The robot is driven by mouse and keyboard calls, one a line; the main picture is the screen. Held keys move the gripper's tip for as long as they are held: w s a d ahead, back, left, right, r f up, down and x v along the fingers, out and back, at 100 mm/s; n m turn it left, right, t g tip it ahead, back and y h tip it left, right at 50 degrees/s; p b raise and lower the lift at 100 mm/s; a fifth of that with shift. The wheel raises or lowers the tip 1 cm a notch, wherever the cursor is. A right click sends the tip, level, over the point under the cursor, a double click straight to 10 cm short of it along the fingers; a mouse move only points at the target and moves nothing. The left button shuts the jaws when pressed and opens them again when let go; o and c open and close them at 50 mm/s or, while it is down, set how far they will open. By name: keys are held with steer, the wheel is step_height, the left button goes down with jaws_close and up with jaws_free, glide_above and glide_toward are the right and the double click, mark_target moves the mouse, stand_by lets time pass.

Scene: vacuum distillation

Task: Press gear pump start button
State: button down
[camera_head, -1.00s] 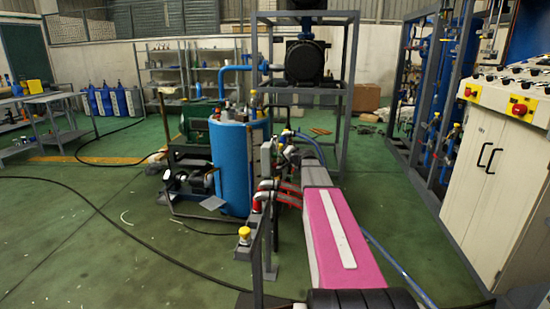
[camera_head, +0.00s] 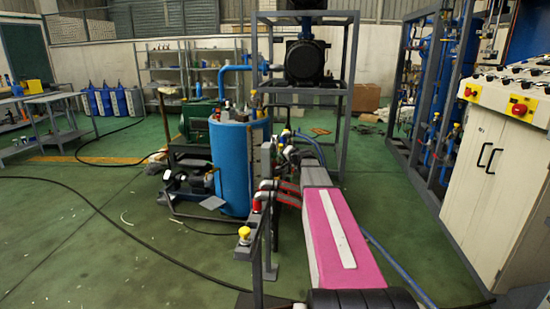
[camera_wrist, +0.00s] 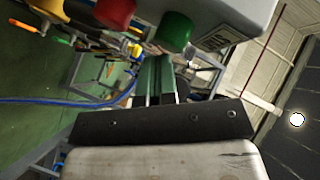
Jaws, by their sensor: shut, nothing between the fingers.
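In the wrist view, a grey control box (camera_wrist: 222,20) fills the top, seen at an angle. A green button (camera_wrist: 176,31) and a red button (camera_wrist: 115,12) stick out from its underside as pictured. The green button looks like the start button. My gripper (camera_wrist: 160,62) is shut and empty, its narrow fingers pointing up the picture toward the green button. The fingertips appear just below the green button; I cannot tell whether they touch it. In the head view, the grey box (camera_head: 265,158) stands beside the blue tank, its buttons too small to make out.
The blue tank (camera_head: 231,168) stands left of my arm. A cream control cabinet (camera_head: 490,170) stands at the right. The green floor (camera_head: 95,225) at left is mostly clear, crossed by a black cable.

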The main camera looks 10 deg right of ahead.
steer(key=shift+s+d, duration=0.25)
steer(key=shift+d, duration=0.25)
steer(key=s+d, duration=0.2)
steer(key=d, duration=0.3)
steer(key=shift+s+d, duration=0.15)
steer(key=shift+d, duration=0.15)
stand_by(0.7)
